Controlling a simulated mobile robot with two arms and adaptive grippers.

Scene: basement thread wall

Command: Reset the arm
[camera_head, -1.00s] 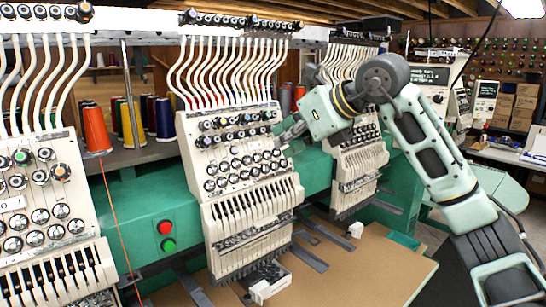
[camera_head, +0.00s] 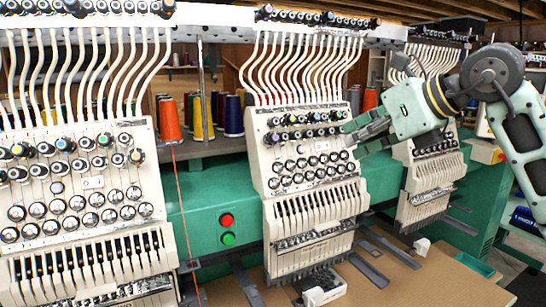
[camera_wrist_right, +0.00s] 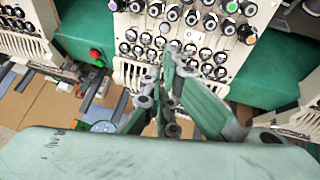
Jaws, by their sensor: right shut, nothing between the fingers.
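My right arm comes in from the right in the head view. Its gripper (camera_head: 358,130) points left, close to the right side of the middle embroidery head (camera_head: 300,165), and whether it touches is hard to tell. In the right wrist view the gripper (camera_wrist_right: 168,75) is shut and empty, its fingers drawn together in front of the dials of an embroidery head (camera_wrist_right: 200,50). My left gripper does not show in either view.
Another embroidery head (camera_head: 85,205) stands at left and one (camera_head: 430,185) at right. A green beam with red and green buttons (camera_head: 227,221) joins them. Orange (camera_head: 170,120) and other thread cones stand behind. A brown table (camera_head: 400,285) lies below, with a small white-and-black box (camera_head: 320,287).

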